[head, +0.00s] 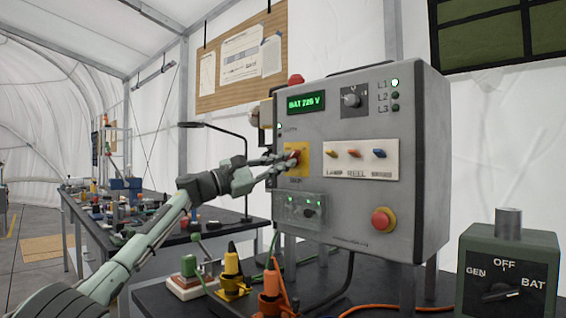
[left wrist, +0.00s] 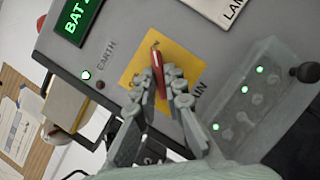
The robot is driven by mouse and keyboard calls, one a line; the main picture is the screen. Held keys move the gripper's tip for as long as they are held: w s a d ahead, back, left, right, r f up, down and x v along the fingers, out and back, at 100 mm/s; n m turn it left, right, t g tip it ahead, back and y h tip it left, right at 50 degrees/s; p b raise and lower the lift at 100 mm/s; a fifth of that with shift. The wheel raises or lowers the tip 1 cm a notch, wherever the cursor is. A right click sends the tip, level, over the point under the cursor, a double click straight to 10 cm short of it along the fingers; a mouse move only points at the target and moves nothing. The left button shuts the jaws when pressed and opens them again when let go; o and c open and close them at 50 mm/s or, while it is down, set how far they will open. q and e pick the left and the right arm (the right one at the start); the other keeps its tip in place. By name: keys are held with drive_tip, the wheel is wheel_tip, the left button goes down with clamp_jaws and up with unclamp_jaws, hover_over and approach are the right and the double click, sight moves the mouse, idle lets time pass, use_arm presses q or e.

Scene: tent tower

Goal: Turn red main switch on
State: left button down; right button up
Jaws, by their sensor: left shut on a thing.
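The red main switch (left wrist: 158,72) sits on a yellow plate (left wrist: 139,70) on the front of the grey control box (head: 344,222). In the head view the yellow plate (head: 303,162) is at the box's left side, with the switch partly hidden by my fingers. My left gripper (head: 289,160) is at the switch. In the left wrist view my left gripper (left wrist: 165,82) has its two fingers closed around the red handle from both sides. The handle's tip points up in that view. My right gripper is in neither view.
The box also carries a green "BAT 226 V" display (head: 306,102), a rotary knob (head: 351,99), three coloured toggles (head: 355,153) and a red button (head: 383,219). Below stand coloured plugs (head: 232,262). A GEN/OFF/BAT switch box (head: 508,265) is at right.

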use_arm(q)
drive_tip(key=c, duration=1.6)
unclamp_jaws()
drive_tip(key=v, duration=1.2)
drive_tip(key=shift+f, duration=0.1)
